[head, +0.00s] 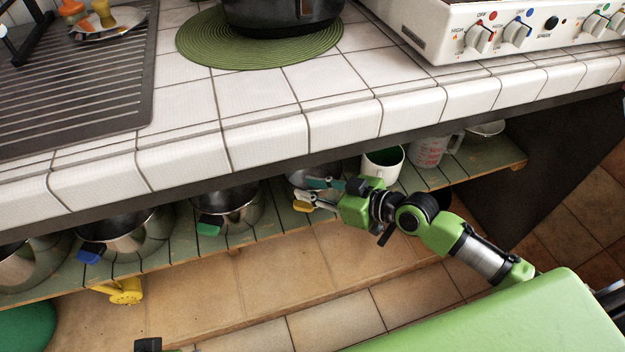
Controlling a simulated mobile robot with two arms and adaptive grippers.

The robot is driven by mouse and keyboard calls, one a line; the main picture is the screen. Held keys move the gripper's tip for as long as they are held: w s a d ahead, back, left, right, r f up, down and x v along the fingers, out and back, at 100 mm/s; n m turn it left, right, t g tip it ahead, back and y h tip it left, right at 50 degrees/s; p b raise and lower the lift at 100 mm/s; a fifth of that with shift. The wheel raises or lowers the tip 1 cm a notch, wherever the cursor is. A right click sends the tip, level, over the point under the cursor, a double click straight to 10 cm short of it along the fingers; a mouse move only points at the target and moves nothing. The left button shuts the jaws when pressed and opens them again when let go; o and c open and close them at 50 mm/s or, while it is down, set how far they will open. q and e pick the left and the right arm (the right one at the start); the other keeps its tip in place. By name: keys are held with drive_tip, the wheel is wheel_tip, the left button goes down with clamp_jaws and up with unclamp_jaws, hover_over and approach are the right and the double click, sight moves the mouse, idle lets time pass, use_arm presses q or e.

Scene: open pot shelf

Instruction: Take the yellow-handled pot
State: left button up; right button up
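The pot with the yellow handle (301,207) sits on the green slatted shelf under the counter. Its metal bowl (312,170) is partly hidden by the counter edge and my gripper. My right gripper (312,191) reaches in from the right, in front of this pot. Its two fingers look apart, and the yellow handle shows at the tip of the lower finger. I cannot tell whether they touch. A small black part (148,344) at the bottom edge may belong to my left gripper; its fingers do not show.
Pots with a green handle (209,225) and a blue handle (90,253) stand to the left on the shelf (272,226). A white mug (383,165) and a measuring cup (430,152) stand to the right. The tiled counter (270,140) overhangs the shelf. A yellow object (122,291) is below.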

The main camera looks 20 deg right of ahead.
sight(299, 187)
drive_tip(key=x, duration=0.3)
drive_tip(key=shift+w+a+f, duration=0.1)
drive_tip(key=shift+f, duration=0.05)
clamp_jaws()
drive_tip(key=shift+r, duration=0.2)
